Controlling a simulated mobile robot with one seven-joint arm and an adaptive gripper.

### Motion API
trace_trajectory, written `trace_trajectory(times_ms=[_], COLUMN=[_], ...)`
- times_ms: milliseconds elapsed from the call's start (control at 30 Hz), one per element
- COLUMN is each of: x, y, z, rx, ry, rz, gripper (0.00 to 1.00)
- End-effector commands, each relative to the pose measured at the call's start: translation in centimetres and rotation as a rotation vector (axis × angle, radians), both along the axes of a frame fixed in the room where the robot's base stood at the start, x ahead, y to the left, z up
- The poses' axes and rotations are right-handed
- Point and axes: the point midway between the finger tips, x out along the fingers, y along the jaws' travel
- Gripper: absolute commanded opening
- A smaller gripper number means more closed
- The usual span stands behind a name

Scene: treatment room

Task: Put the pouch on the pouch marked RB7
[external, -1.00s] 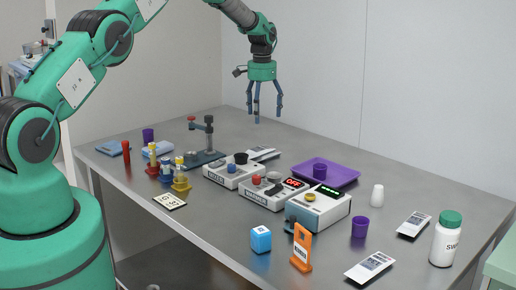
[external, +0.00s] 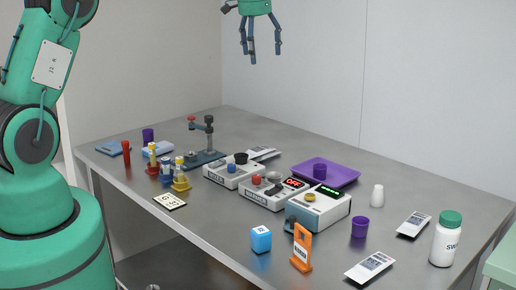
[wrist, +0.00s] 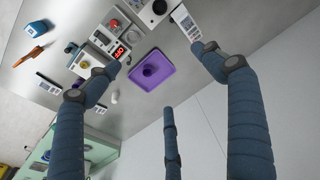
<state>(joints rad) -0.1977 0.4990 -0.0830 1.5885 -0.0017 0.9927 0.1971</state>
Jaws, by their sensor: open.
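Flat white pouches with dark printed labels lie on the steel table. One pouch (external: 370,267) is at the front edge and another (external: 415,223) is at the right. White pouch material (external: 262,154) also shows behind the mixer box, partly hidden; I cannot tell if it is one pouch or two overlapping. In the wrist view a pouch (wrist: 185,22) lies at the top beside a finger, and another (wrist: 48,84) at the left. I cannot read RB7 on any. My gripper (external: 262,54) is open and empty, high above the back of the table.
A purple tray (external: 340,177) holding a purple cup (external: 320,171) sits near the back. Boxes marked MIXER (external: 233,175) and WARMER (external: 272,194) stand mid-table. A white bottle (external: 446,242), an orange stand (external: 302,250) and a blue cube (external: 261,239) are toward the front.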

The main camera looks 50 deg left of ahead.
Motion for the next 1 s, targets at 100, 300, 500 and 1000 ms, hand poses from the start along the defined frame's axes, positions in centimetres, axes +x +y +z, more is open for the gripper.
trace_trajectory(times_ms=[100,300,500,1000], x=[-2.5,-6.8,-11.4,-24.0], y=[-1.5,-3.7,-5.8,-10.3], z=[2.9,6.8,10.0,15.0], rx=[0.002,0.005,0.006,0.005], ry=[-0.022,-0.055,-0.09,-0.174], rz=[-0.002,-0.002,-0.003,-0.004], gripper=[0.82,0.82,0.82,0.82])
